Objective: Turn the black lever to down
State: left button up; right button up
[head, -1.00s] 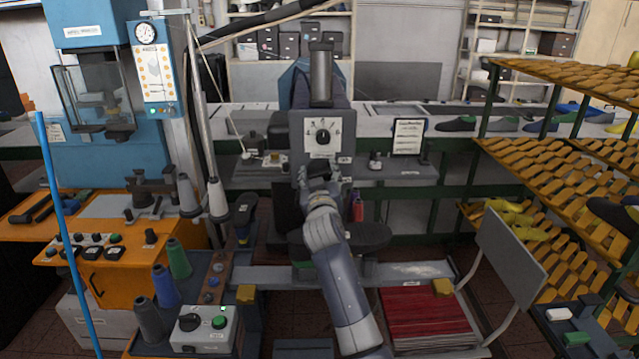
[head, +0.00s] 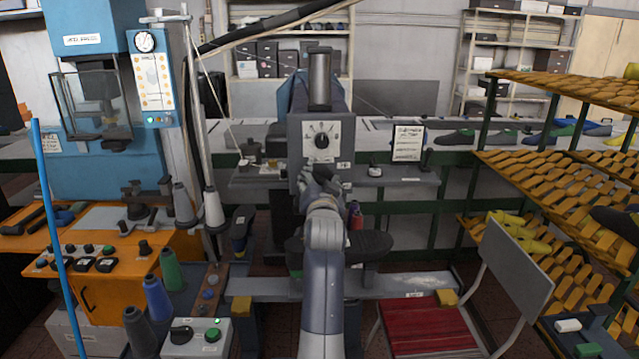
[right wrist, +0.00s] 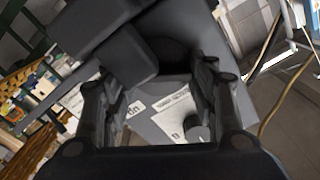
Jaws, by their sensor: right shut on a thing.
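The grey machine head (head: 337,128) stands upright in the middle of the head view, with a round black dial on its front. My right gripper (head: 319,180) is at the lower front of this head, just below the dial, and its arm hides part of the machine. The right wrist view shows the two fingers (right wrist: 160,82) around a dark part, which I take to be the black lever (right wrist: 168,55). Behind them is a pale plate (right wrist: 165,115) with a label reading "UP" and a small knob. The lever itself is hidden in the head view. My left gripper is not in view.
A blue press (head: 95,170) and an orange bench (head: 110,275) stand at the left. A control box (head: 195,337) with a green button is at the front left. A shoe-last rack (head: 555,155) and a grey chair back (head: 515,272) limit room at the right.

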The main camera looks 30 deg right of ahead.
aim_at(319, 141)
jog(key=shift+m, duration=0.5)
jog(key=o, duration=1.1)
jog(key=shift+c, duration=0.2)
notch_tip(319, 141, up, 10)
jog(key=shift+a+f, duration=0.15)
jog(key=shift+f, duration=0.05)
jog(key=shift+r, duration=0.15)
